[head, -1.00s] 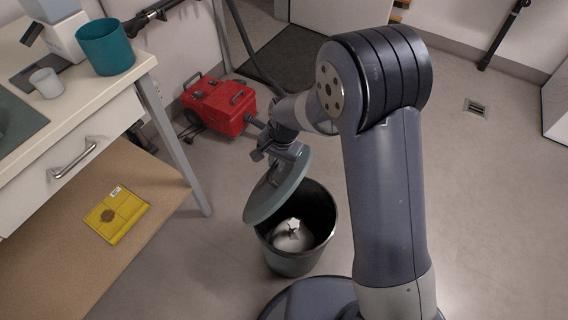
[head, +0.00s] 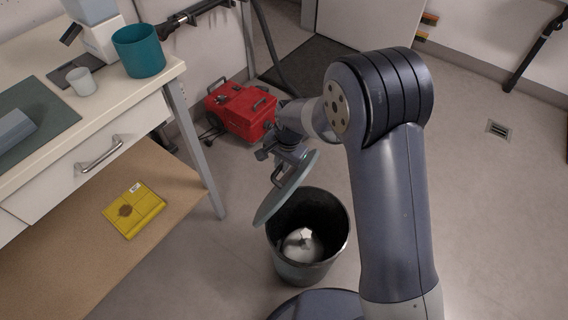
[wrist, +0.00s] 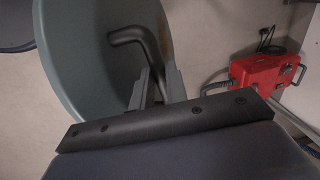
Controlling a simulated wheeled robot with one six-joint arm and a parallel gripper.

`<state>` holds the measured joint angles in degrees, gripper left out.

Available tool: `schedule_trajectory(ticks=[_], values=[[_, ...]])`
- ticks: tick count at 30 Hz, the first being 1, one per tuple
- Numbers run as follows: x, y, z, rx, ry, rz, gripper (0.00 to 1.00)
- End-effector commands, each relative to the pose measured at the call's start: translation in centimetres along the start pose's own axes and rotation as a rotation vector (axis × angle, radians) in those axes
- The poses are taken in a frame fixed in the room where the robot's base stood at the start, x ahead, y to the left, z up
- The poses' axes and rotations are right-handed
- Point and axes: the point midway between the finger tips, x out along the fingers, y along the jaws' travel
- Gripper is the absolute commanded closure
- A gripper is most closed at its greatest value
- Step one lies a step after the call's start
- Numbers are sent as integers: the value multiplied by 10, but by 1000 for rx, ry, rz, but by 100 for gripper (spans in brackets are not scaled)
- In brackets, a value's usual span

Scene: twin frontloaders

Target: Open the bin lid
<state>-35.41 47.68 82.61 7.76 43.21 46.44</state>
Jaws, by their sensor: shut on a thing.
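The bin (head: 313,262) is a dark round bucket standing on the floor, with a pale crumpled thing inside. Its grey-green lid (head: 287,190) is steeply tilted at the bin's left side, and the mouth is largely uncovered. Whether the lid's lower edge touches the rim I cannot tell. My gripper (head: 279,170) is above and left of the bin, shut on the lid's dark handle. In the wrist view the lid (wrist: 85,60) fills the upper left, and the bent handle (wrist: 135,42) runs down between the fingers of my gripper (wrist: 158,88).
A red machine (head: 241,110) with a hose stands on the floor behind my gripper. A desk (head: 95,125) with a drawer, a teal pot (head: 139,52) and a white cup (head: 82,82) is at left. A yellow packet (head: 134,210) lies on the lower shelf. The floor at right is clear.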

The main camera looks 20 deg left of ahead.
Motion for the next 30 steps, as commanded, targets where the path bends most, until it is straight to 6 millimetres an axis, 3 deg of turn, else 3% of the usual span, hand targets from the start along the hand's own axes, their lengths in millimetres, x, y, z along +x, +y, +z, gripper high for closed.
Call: schedule_trajectory(ticks=[13,25,30], values=[[0,-37,0,-2,1,-1,94],[1,-42,0,-1,0,-1,94],[3,-58,0,-2,0,-1,94]])
